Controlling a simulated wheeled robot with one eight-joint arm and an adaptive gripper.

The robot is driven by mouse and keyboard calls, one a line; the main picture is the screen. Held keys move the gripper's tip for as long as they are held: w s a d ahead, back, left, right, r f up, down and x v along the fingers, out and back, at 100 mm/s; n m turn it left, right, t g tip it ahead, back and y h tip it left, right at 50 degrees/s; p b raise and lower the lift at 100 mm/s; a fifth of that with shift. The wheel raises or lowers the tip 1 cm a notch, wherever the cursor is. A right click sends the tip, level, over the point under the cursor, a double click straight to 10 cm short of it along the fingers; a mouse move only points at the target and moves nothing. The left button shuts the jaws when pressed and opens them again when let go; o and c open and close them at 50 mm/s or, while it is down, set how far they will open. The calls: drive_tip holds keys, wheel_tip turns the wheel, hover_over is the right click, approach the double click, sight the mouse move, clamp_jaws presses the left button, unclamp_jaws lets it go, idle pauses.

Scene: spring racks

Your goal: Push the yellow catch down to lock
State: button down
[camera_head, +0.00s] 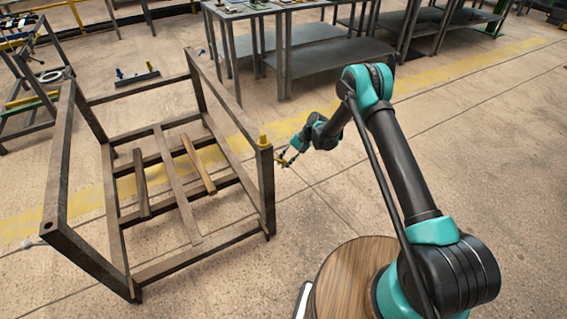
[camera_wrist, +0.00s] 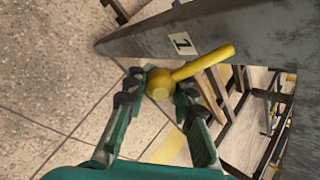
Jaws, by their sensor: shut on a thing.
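The yellow catch (camera_wrist: 204,64) has a round knob and a straight bar that points up and right in the wrist view, along the face of the grey rack post (camera_wrist: 225,28). My gripper (camera_wrist: 158,88) is shut on the catch's knob, one finger on each side of it. In the head view my gripper (camera_head: 287,159) is at the right side of the rack's near right post (camera_head: 266,190), with a bit of the yellow catch (camera_head: 282,161) at its tips. The catch's joint to the post cannot be made out.
The open metal rack (camera_head: 165,186) with slatted base stands left of my arm. A label marked 1 (camera_wrist: 182,43) is on the post. Workbenches (camera_head: 325,55) stand at the back. Floor on the right is clear.

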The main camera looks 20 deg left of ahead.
drive_tip(key=c, duration=1.3)
unclamp_jaws()
drive_tip(key=shift+s+r, duration=0.15)
drive_tip(key=shift+s, duration=0.25)
drive_tip(key=shift+o, duration=0.2)
drive_tip(key=shift+w, duration=0.1)
drive_tip(key=shift+w, duration=0.1)
drive_tip(key=shift+w+d+r, duration=0.15)
drive_tip(key=shift+d+r, duration=0.05)
drive_tip(key=shift+r, duration=0.1)
drive_tip(key=v, duration=1.1)
drive_tip(key=shift+r, duration=0.1)
